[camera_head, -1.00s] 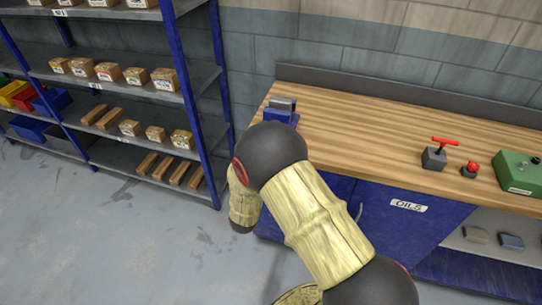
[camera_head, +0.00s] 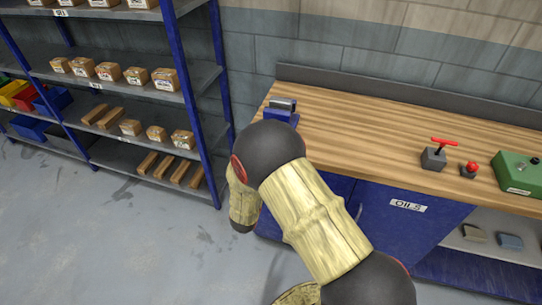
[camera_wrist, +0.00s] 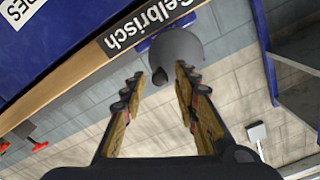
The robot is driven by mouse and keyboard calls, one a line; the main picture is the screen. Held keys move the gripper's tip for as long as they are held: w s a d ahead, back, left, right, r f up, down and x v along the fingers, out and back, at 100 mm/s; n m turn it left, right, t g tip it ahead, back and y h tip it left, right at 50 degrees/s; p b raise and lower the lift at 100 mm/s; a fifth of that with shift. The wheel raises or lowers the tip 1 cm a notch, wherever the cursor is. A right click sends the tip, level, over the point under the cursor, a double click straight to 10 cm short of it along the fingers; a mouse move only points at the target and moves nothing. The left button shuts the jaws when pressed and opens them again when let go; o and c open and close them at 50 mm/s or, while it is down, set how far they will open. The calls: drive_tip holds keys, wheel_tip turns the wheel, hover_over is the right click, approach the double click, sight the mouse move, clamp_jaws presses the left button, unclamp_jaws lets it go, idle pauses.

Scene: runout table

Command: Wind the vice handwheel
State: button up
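The blue vice (camera_head: 283,108) with a grey jaw sits at the left end of the wooden bench in the head view, partly hidden behind my arm. In the wrist view its round grey handwheel (camera_wrist: 180,48) stands at the bench's front edge, with a small dark handle knob (camera_wrist: 160,77) on it. My gripper (camera_wrist: 160,75) is open, one finger on either side of the knob. I cannot tell whether either finger touches it. The gripper and the handwheel are hidden by my arm in the head view.
The wooden bench (camera_head: 370,125) carries a grey block with a red T-handle (camera_head: 435,154), a red button box (camera_head: 469,170) and a green box (camera_head: 519,172) at the right. A blue shelf rack (camera_head: 193,110) with small boxes stands close to the bench's left end.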

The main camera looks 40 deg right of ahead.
drive_tip(key=m+b, duration=1.1)
drive_tip(key=m, duration=1.4)
drive_tip(key=shift+b, duration=0.4)
drive_tip(key=c, duration=0.4)
drive_tip(key=c, duration=0.3)
clamp_jaws()
drive_tip(key=shift+w+a+r+n+p, duration=0.1)
drive_tip(key=shift+r+n+p, duration=0.2)
drive_tip(key=shift+n, duration=0.55)
drive_tip(key=shift+r+n+p, duration=0.15)
drive_tip(key=shift+n+p, duration=0.1)
drive_tip(key=shift+n, duration=0.6)
